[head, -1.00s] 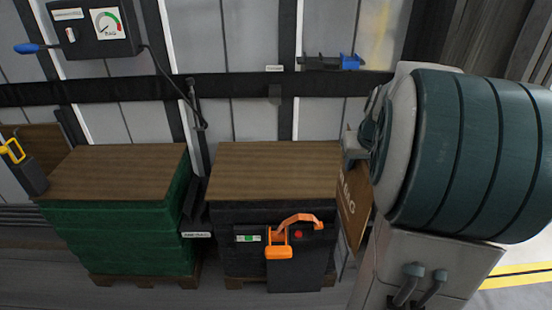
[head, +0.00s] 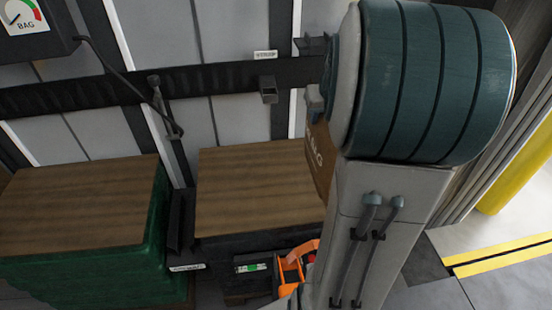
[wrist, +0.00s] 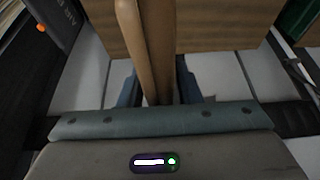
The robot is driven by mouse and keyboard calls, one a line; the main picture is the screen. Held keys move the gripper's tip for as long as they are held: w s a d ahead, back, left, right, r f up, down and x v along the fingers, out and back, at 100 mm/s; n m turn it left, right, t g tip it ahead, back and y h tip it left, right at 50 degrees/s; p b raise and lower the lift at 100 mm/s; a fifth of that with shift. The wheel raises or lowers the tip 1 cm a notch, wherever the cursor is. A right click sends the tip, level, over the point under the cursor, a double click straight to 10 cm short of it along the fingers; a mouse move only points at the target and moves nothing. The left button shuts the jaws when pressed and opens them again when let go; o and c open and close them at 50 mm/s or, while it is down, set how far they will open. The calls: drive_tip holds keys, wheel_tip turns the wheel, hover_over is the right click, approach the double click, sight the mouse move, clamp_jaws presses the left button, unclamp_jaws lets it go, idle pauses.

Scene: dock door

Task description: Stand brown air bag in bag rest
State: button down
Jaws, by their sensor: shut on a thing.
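In the wrist view the bag (wrist: 142,50) shows edge-on as a tall brown strip running down between the fingers. My gripper (wrist: 158,92) is shut on it; in the head view the fingers are mostly hidden behind my arm. A black upright channel (head: 181,225) with a white label stands between the two stacks. I cannot read the label or tell whether this is the bag rest.
A green-wrapped stack (head: 155,215) with a wooden top is at left; a black-sided stack with a wooden top (head: 250,190) is in the middle. An orange-handled tool (head: 290,270) is at its front. A gauge box (head: 30,25) with a hose is upper left. Floor is open at right.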

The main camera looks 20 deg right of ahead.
drive_tip(key=w+a+f+p, duration=0.2)
drive_tip(key=w+a+f, duration=0.4)
drive_tip(key=w+f, duration=0.3)
drive_tip(key=shift+x, duration=0.9)
drive_tip(key=shift+f, duration=0.15)
drive_tip(key=c, duration=1.1)
unclamp_jaws()
drive_tip(key=shift+o, duration=0.2)
